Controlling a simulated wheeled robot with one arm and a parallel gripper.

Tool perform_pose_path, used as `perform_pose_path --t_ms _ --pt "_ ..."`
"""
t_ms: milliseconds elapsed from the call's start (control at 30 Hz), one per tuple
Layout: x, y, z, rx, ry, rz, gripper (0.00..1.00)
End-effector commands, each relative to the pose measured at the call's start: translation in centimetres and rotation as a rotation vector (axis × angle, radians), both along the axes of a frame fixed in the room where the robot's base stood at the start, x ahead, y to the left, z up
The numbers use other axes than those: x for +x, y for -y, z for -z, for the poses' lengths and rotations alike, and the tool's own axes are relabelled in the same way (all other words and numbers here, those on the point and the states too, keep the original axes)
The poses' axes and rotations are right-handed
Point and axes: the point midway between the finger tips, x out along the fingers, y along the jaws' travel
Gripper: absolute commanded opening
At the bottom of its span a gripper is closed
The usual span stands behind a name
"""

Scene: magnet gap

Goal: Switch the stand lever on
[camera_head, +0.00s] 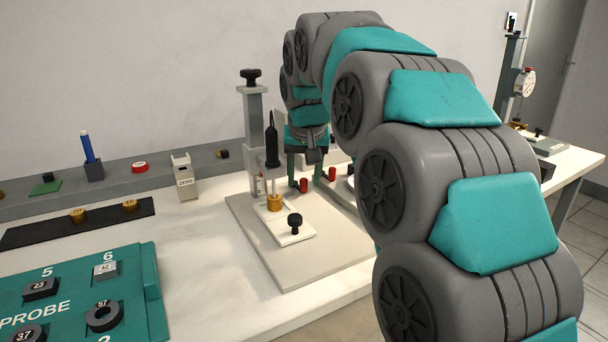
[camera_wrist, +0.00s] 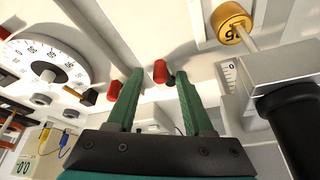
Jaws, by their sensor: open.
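The stand (camera_head: 256,125) has a grey column on a pale base, with a dark probe (camera_head: 271,150) above a brass cylinder (camera_head: 274,202). My gripper (camera_head: 304,174) points down just right of the column, its green fingers apart. In the wrist view, a red cap (camera_wrist: 161,72) shows in line with the gap between the open fingers (camera_wrist: 160,76); I cannot tell whether it touches them. A second red cap (camera_wrist: 114,91) is just outside the left finger. Red caps also show near the fingertips in the head view. Which part is the stand lever is not clear.
A white dial (camera_wrist: 45,65) and a black-tipped part (camera_wrist: 88,97) lie left in the wrist view. The brass cylinder (camera_wrist: 232,22) is at upper right. A black knob (camera_head: 295,222) stands on the front plate. A teal probe tray (camera_head: 150,290) is at lower left.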

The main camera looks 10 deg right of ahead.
Motion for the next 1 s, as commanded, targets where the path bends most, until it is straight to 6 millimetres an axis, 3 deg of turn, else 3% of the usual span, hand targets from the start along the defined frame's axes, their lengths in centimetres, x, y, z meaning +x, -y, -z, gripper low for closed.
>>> perform_pose_path --t_ms 300,733,1000 --pt "0.08 0.02 0.16 0.0 0.001 0.0 0.51" --pt "0.09 0.01 0.15 0.0 0.001 0.0 0.02" --pt "0.09 0.01 0.14 0.0 0.001 0.0 0.0"
